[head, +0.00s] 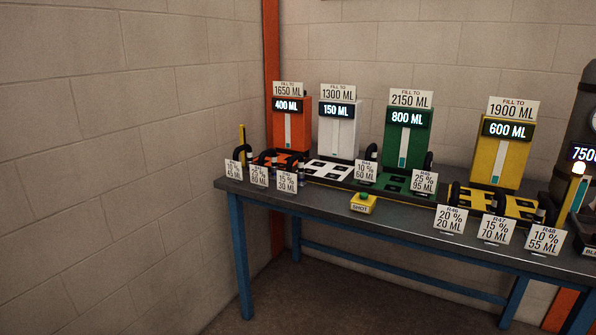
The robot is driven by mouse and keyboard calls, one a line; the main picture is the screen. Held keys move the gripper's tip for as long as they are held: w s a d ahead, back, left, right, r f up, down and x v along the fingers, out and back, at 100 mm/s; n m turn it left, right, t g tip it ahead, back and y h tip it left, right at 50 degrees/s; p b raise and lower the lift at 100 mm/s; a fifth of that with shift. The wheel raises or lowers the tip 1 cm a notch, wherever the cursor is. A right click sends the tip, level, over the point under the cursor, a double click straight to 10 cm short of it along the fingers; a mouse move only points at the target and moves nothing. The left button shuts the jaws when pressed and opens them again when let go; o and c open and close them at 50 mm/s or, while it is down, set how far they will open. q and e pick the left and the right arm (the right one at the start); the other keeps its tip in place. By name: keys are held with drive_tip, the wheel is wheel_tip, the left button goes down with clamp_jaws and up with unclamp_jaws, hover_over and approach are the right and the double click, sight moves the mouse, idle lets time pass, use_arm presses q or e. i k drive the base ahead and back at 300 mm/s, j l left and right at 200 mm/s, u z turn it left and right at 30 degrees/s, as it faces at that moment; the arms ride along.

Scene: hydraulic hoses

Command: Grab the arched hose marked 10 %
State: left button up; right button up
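Black arched hoses stand on the table behind small white cards. One card (365,171) reads 10 % 60 ML, with a black arched hose (371,151) just behind it by the green unit. Another card (543,239) reads 10 % 55 ML at the right, with its hose (546,205) behind it. The far left card (233,169) is too small to read surely; a hose (241,151) arches behind it. Other cards read 15 %, 20 % and 25 %. Neither of my grippers is in view.
The dark table (325,210) has blue legs and stands along the back wall. The floor in front is clear.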

sight(366, 170)
drive_tip(key=i+j+u, duration=0.25)
drive_tip(key=u, duration=0.2)
drive_tip(key=i+u, duration=0.85)
drive_tip(key=i+l+u, duration=0.2)
drive_tip(key=i+u, duration=0.25)
drive_tip(key=i+z, duration=0.1)
drive_tip(key=z, duration=0.35)
drive_tip(key=i+z, duration=0.1)
drive_tip(key=z, duration=0.3)
drive_tip(key=i+j+z, duration=0.1)
drive_tip(key=z, duration=0.35)
drive_tip(key=j+z, duration=0.15)
drive_tip(key=z, duration=0.25)
